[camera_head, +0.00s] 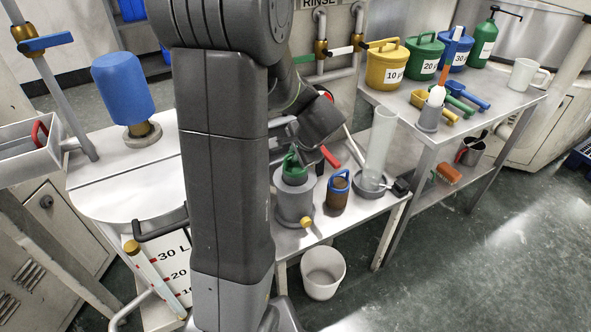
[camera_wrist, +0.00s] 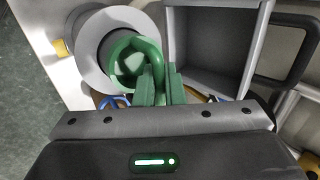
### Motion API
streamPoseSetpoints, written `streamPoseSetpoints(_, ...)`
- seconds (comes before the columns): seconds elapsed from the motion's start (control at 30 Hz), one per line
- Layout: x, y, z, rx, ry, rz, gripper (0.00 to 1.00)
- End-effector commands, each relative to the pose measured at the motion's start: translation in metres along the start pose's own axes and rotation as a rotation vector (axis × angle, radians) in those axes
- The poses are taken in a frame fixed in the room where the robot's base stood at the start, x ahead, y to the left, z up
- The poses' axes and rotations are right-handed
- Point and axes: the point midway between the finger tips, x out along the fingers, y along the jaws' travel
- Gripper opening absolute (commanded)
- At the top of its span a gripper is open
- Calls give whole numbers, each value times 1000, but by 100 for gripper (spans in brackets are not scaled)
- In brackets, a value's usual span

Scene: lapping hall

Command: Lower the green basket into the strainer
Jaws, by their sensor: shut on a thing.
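The green basket (camera_head: 294,169) hangs from my gripper (camera_wrist: 160,78), which is shut on its green handle. In the wrist view the basket (camera_wrist: 124,62) is round and overlaps the lower right of the dark opening of a grey, wide-rimmed round vessel (camera_wrist: 97,78), which looks like the strainer. The basket is off-centre there. In the head view this grey cylinder (camera_head: 294,205) stands on the low bench, with the basket at its top. I cannot tell how far the basket's bottom is below the rim. My arm hides part of the gripper in the head view.
A brown blue-handled pot (camera_head: 338,193) stands close right of the cylinder, with a tall clear cylinder (camera_head: 381,145) beyond. A yellow knob (camera_head: 306,222) sticks out in front. A grey square bin (camera_wrist: 208,55) shows in the wrist view. A white bucket (camera_head: 323,273) is below.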

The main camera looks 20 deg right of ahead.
Motion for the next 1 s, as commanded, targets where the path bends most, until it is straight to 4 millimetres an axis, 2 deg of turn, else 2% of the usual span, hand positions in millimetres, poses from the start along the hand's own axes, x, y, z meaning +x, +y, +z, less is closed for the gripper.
streamPoseSetpoints(0.37, 39, 26, 0, 1, 0, 0, 0)
streamPoseSetpoints(0.8, 45, 30, 0, -1, 1, -1, 0)
streamPoseSetpoints(0.83, 43, 29, 0, -1, 1, -1, 15)
streamPoseSetpoints(0.9, 43, 28, 0, -1, 1, -1, 29)
streamPoseSetpoints(1.0, 43, 28, 0, -1, 1, -1, 31)
